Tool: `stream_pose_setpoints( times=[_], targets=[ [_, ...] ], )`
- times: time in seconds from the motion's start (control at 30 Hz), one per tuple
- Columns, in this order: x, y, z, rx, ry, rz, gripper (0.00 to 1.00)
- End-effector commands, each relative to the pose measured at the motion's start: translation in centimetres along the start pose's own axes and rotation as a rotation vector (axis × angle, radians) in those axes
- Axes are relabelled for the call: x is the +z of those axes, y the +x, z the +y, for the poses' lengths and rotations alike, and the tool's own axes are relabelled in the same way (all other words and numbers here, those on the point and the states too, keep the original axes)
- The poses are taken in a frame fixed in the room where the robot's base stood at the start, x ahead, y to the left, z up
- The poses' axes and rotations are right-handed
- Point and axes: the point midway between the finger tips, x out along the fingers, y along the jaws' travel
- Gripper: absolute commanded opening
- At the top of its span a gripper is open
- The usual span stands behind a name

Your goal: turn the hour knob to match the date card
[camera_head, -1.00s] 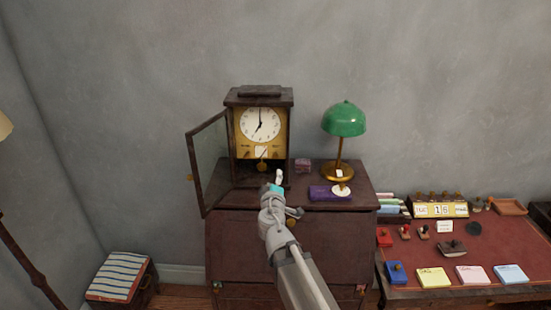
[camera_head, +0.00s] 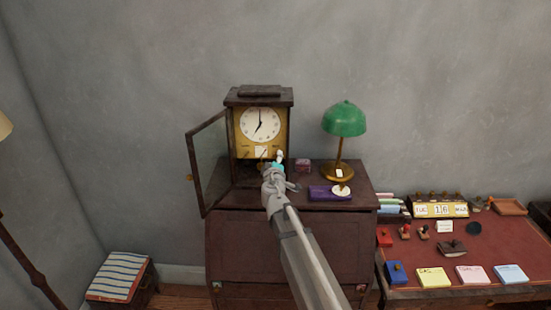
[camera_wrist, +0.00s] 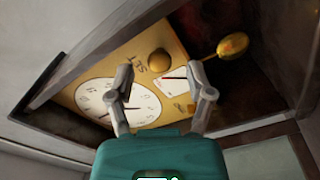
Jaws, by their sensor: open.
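The clock (camera_head: 258,95) stands on the dark cabinet with its glass door open to the left. Its white dial (camera_head: 260,124) reads about seven; it also shows in the wrist view (camera_wrist: 105,100). A round brass knob (camera_wrist: 159,62) sits on the gold front plate, beside lettering I cannot fully read. A white card (camera_wrist: 174,78) with a red line is beside it. My gripper (camera_head: 279,155) is at the clock's lower right front. In the wrist view my open gripper (camera_wrist: 161,78) has its fingers apart, pointing toward the plate on either side of the knob and card; contact cannot be told.
The open glass door (camera_head: 210,160) stands left of my arm. A green lamp (camera_head: 343,120) and a purple box (camera_head: 325,192) are to the right on the cabinet. A brass pendulum (camera_wrist: 232,46) hangs inside the case. A calendar block (camera_head: 441,209) showing 16 stands on the right desk.

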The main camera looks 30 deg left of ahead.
Motion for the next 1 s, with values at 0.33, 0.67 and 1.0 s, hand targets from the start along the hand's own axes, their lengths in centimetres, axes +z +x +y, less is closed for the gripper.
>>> stream_pose_setpoints(
  times=[0.33, 0.67, 1.0],
  targets=[
    [0.1, 2.0, 0.0, 0.000, 0.000, -0.001, 0.68],
    [0.0, 2.0, 0.0, 0.000, 0.000, 0.000, 0.55],
    [0.0, 1.9, 0.0, 0.000, 0.000, -0.001, 0.00]
  ],
)
